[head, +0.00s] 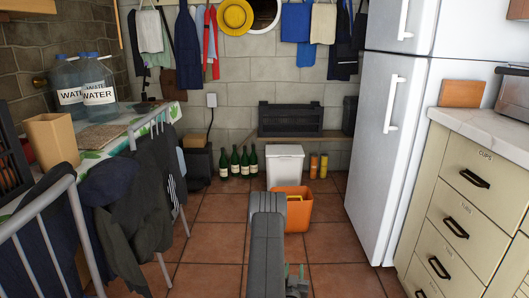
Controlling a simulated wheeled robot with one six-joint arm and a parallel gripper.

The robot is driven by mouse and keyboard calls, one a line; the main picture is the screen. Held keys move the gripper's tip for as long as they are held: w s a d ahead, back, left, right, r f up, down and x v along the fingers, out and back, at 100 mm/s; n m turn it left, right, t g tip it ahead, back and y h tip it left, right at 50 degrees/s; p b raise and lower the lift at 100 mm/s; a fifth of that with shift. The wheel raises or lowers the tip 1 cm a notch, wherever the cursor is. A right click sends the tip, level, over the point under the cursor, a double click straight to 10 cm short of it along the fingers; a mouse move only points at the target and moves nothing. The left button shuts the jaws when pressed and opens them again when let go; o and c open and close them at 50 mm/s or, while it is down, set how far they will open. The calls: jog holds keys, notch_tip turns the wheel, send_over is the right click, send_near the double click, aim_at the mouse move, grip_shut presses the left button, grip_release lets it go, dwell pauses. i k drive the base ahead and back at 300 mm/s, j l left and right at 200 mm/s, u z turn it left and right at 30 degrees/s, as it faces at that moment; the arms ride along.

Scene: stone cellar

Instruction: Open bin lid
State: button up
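A white bin (285,168) stands upright on the tiled floor by the back wall. Its pale top looks closed, like a lid lying flat. An orange open-topped bin (312,210) stands in front of it and hides its lower part. My grey arm (268,245) rises in the lower middle and covers the left part of the orange bin. I cannot make out my gripper's fingers. A small grey and green part (297,282) shows beside the arm at the bottom edge, and I cannot tell what it is.
Several green bottles (234,162) stand left of the white bin, and orange cylinders (318,166) stand right of it. A fridge (390,130) and drawers (465,210) line the right. A table and chairs with clothes (135,205) fill the left. Tiled floor between is open.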

aim_at(281, 151)
jog(key=i+l, duration=0.15)
jog(key=i, duration=0.35)
jog(key=i+l+u, duration=0.1)
jog(key=i, duration=0.4)
jog(key=i+l, duration=0.25)
jog(key=i, duration=0.25)
jog(key=i+l+u, duration=0.15)
jog(key=i, duration=0.35)
jog(key=i+l, duration=0.3)
jog(key=i, duration=0.15)
jog(key=i+l+u, duration=0.1)
jog(key=i+l, duration=0.2)
jog(key=i, duration=0.2)
